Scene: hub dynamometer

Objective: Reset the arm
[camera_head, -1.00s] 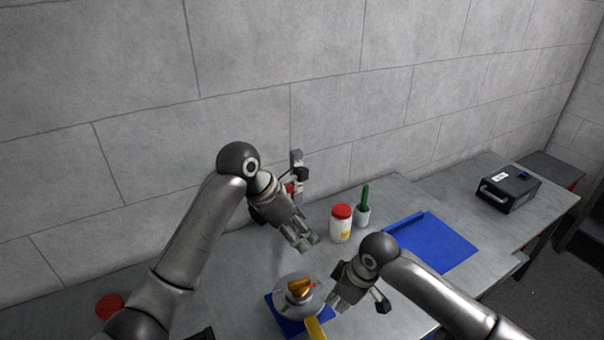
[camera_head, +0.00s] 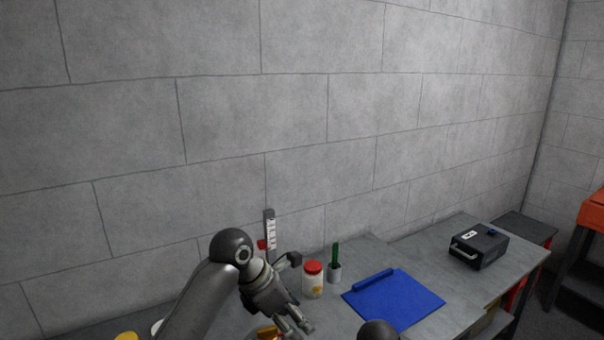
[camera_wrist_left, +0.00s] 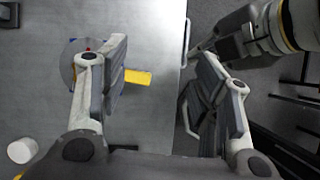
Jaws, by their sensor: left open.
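My left gripper (camera_head: 298,326) is open and empty above the table, near the bottom of the head view. In the left wrist view its two fingers (camera_wrist_left: 168,95) stand wide apart. A round grey device (camera_wrist_left: 68,68) with a yellow handle (camera_wrist_left: 138,77) lies below, partly hidden behind one finger. In the head view only its gold top (camera_head: 268,332) shows at the bottom edge. Part of my right arm (camera_head: 378,331) shows at the bottom edge. The right gripper (camera_wrist_left: 205,45) seems to show at the upper right of the left wrist view, its jaws unclear.
A red-lidded jar (camera_head: 313,281) and a grey cup with a green-handled tool (camera_head: 334,270) stand behind the left gripper. A blue mat (camera_head: 395,302) lies to their right. A black box (camera_head: 478,247) stands farther right. A grey wall closes the back.

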